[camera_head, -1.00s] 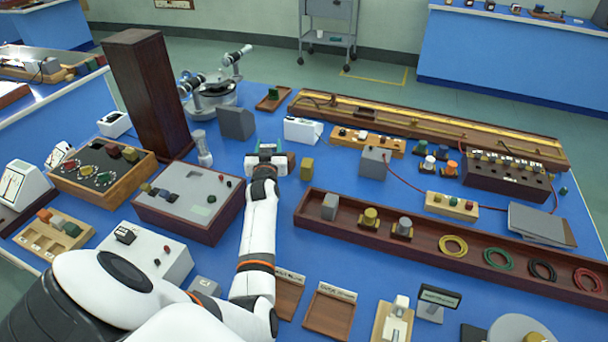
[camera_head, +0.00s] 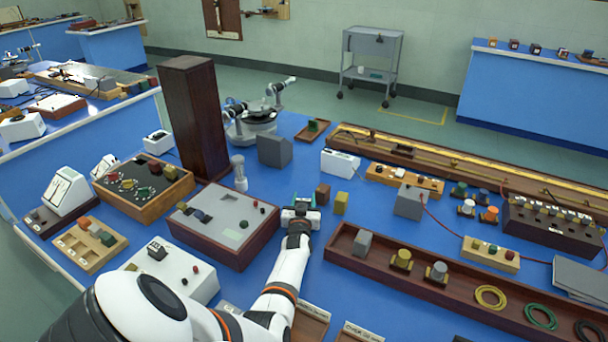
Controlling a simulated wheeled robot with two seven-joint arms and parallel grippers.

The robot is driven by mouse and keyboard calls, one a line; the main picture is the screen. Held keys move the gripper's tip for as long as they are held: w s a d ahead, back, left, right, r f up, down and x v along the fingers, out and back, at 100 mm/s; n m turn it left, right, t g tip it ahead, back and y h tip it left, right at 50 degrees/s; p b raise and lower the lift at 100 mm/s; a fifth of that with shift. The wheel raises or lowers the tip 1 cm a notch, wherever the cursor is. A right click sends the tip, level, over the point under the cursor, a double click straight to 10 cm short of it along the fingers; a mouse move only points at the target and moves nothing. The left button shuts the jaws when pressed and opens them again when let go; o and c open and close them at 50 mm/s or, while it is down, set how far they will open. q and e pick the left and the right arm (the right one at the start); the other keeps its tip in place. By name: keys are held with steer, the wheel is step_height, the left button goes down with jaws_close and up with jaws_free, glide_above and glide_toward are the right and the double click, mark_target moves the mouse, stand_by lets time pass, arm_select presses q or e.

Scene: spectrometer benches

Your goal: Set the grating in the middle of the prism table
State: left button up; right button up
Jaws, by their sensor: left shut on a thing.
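My left gripper (camera_head: 300,205) is in the middle of the bench. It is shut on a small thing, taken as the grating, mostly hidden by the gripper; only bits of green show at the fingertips. The prism table (camera_head: 260,113) is the dark round top of the grey spectrometer at the back, left of and well beyond the gripper. Its top looks bare from here. The spectrometer's telescope and collimator tubes stick out at either side. My right gripper is not in view.
A dark brown cube (camera_head: 322,193) and a yellow block (camera_head: 341,204) stand just right of the gripper. A grey block (camera_head: 275,150), a glass-like cylinder (camera_head: 240,172) and a tall dark wooden box (camera_head: 193,118) stand near the spectrometer. A small tray (camera_head: 313,131) lies right of it.

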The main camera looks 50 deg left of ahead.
arm_select(q)
steer(key=o, duration=0.6)
steer(key=shift+f, duration=0.1)
steer(key=shift+o, duration=0.6)
